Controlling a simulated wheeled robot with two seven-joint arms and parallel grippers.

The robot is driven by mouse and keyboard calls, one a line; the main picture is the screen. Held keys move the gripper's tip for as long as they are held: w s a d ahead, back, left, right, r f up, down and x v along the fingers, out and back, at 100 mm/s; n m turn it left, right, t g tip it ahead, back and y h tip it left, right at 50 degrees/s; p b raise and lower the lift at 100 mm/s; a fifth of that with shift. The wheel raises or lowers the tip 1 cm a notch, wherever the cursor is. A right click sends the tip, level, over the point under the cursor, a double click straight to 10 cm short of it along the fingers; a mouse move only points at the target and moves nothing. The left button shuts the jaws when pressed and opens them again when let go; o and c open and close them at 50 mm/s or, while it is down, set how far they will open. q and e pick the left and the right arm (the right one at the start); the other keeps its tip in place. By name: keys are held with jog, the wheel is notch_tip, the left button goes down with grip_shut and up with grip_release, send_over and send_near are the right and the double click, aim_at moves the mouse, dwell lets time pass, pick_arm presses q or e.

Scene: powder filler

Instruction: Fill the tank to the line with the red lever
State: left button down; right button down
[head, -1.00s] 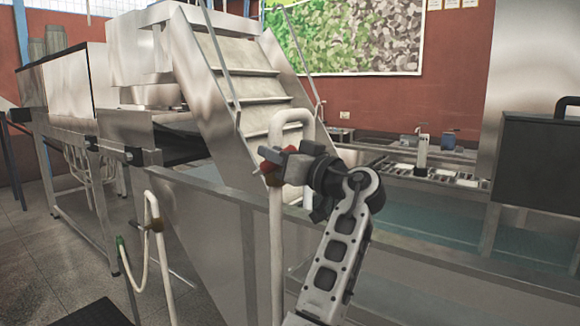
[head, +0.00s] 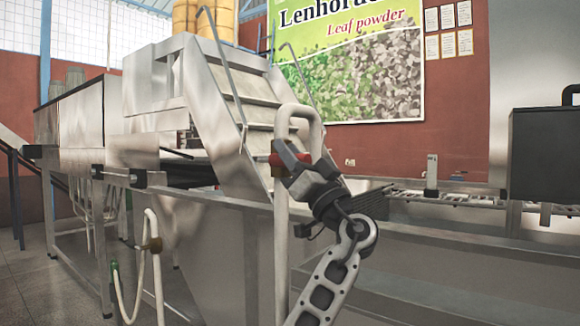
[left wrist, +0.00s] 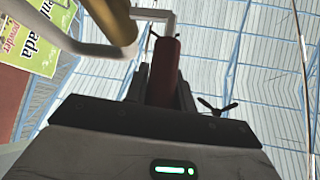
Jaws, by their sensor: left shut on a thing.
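The red lever (head: 274,159) sits on an upright white pipe (head: 281,250) with a looped top, in the middle of the head view. My left gripper (head: 288,160) is shut on the lever, coming from the lower right and hiding much of it. In the left wrist view the red lever (left wrist: 164,75) stands between the dark fingers, with the pipe's brass-coloured fitting (left wrist: 112,20) beside it. A steel hopper-like body (head: 215,235) stands behind the pipe. I cannot tell a fill line or a powder level. My right gripper is not in view.
Steel steps (head: 243,90) with handrails rise behind the pipe. A second, thinner white pipe (head: 157,285) with a hose stands at the lower left. A long steel rail (head: 420,235) runs to the right, and a dark box (head: 545,160) stands at the far right.

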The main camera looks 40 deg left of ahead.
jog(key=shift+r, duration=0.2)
pick_arm(q)
jog(key=c, duration=1.2)
grip_release()
jog(key=shift+o, duration=0.2)
jog(key=s+d+f, duration=0.1)
jog(key=d, duration=0.7)
jog(key=s+d+f, duration=0.1)
jog(key=d+f, duration=0.1)
jog(key=d, duration=0.5)
jog(key=shift+s+d+f, duration=0.15)
jog(key=shift+s+d, duration=0.2)
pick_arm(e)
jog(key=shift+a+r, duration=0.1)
